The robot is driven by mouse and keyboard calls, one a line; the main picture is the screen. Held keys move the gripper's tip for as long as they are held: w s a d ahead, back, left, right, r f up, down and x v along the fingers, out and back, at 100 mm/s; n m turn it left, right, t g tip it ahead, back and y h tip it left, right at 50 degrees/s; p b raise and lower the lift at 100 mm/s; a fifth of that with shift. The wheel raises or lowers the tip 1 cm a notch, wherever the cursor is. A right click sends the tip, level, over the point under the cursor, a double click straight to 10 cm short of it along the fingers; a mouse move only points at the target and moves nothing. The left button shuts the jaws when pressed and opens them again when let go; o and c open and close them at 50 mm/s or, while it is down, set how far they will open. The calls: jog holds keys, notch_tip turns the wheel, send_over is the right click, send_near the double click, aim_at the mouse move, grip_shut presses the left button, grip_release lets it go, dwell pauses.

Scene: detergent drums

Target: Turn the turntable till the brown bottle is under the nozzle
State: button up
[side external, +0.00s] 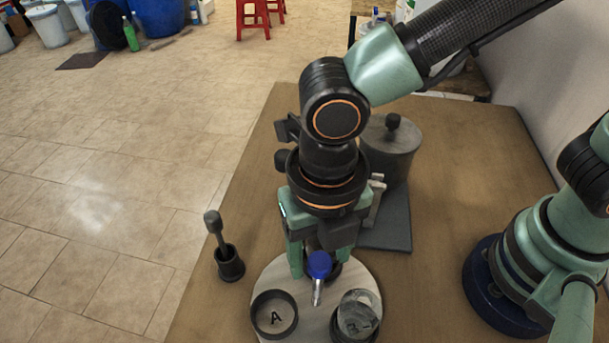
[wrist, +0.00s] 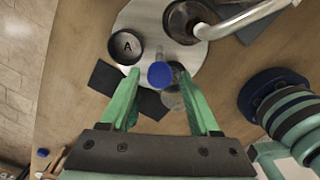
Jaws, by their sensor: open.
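The turntable (side external: 283,272) is a pale round disc, also in the wrist view (wrist: 150,18). A blue-capped post (side external: 319,264) with a metal shank stands near its middle; its cap shows in the wrist view (wrist: 160,75). My gripper (side external: 320,268) points down over the disc with its fingers apart on either side of the blue cap. No clearly brown bottle can be picked out; a dark brownish round item (wrist: 186,17) sits below the bent metal nozzle pipe (wrist: 250,17) in the wrist view. My gripper mostly hides that part in the side view.
On the disc are a dark cup marked A (side external: 274,315) and a clear glass vessel (side external: 358,312) near my right finger. A grey lidded canister (side external: 390,150) stands behind on a dark slab (side external: 395,225). A small dark pot with a stick (side external: 229,263) is left of the disc.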

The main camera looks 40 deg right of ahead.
jog(key=shift+r, duration=2.2)
jog(key=shift+w+d+r+m, duration=0.1)
jog(key=shift+w+d+m, duration=0.15)
jog(key=shift+m, duration=0.05)
jog(key=w+d+m, duration=0.1)
jog(key=d+m, duration=0.1)
jog(key=w+d+r+m, duration=0.1)
jog(key=w+d+m, duration=0.1)
jog(key=m, duration=0.1)
jog(key=w+d+r+m+t+y, duration=0.1)
jog(key=w+d+m, duration=0.1)
jog(key=shift+r, duration=0.1)
jog(key=w+d+r+m+t, duration=0.2)
jog(key=d+m, duration=0.9)
jog(key=m, duration=0.1)
jog(key=w+d+r+m+t+h, duration=0.1)
jog(key=w+d+r+m+t, duration=0.1)
jog(key=d+m, duration=0.9)
jog(key=shift+w+d+m+t, duration=0.3)
jog(key=shift+m, duration=0.9)
